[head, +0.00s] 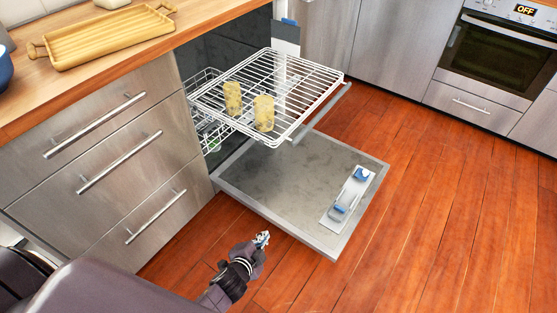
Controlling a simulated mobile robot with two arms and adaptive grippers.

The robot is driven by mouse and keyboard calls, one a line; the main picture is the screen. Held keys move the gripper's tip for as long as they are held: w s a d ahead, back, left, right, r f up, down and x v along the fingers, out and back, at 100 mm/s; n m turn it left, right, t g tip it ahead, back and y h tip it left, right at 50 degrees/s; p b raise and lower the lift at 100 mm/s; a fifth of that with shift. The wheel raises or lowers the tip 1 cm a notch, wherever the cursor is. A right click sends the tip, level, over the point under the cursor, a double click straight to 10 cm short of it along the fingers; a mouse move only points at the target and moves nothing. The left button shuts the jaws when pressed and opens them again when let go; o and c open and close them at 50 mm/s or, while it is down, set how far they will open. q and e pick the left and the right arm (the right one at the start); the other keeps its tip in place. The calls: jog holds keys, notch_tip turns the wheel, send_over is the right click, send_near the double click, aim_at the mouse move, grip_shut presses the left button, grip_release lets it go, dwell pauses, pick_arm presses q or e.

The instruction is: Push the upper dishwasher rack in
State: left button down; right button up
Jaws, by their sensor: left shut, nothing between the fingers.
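The upper dishwasher rack (318,83) is a white wire rack pulled far out over the open dishwasher door (285,195). Two yellowish patterned cups (264,112) stand on it. The lower rack (204,88) shows partly, below and behind the upper one at the dishwasher opening. My left gripper (264,237) is low in front of the door's near edge, well apart from the rack. Its fingers are shut with nothing between them. My right gripper is not in view.
The door lies flat, with a detergent dispenser (348,195) on its inner face. Steel drawers (110,165) with bar handles stand left. A wooden tray (105,38) lies on the counter. An oven (500,60) stands back right. The wooden floor (440,200) is clear right of the door.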

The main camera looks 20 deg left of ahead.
pick_arm(q)
jog(key=w+d+r+m+t+b, duration=0.1)
jog(key=w+r+m+t+b, duration=0.35)
jog(key=r, duration=0.55)
jog(key=w+r+m+t+b, duration=0.35)
jog(key=w+r, duration=0.25)
jog(key=r, duration=0.5)
jog(key=w+a+n+b, duration=0.1)
jog(key=w+a, duration=0.2)
jog(key=w, duration=0.7)
jog(key=shift+w+f+g, duration=0.2)
jog(key=shift+f+g, duration=0.15)
jog(key=shift+g, duration=0.05)
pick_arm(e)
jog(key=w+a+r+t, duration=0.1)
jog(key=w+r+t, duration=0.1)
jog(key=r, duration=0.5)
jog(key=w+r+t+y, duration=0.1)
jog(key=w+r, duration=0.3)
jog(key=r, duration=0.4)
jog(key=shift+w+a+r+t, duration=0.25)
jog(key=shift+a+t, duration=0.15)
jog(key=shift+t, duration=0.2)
pick_arm(q)
jog(key=shift+a, duration=0.1)
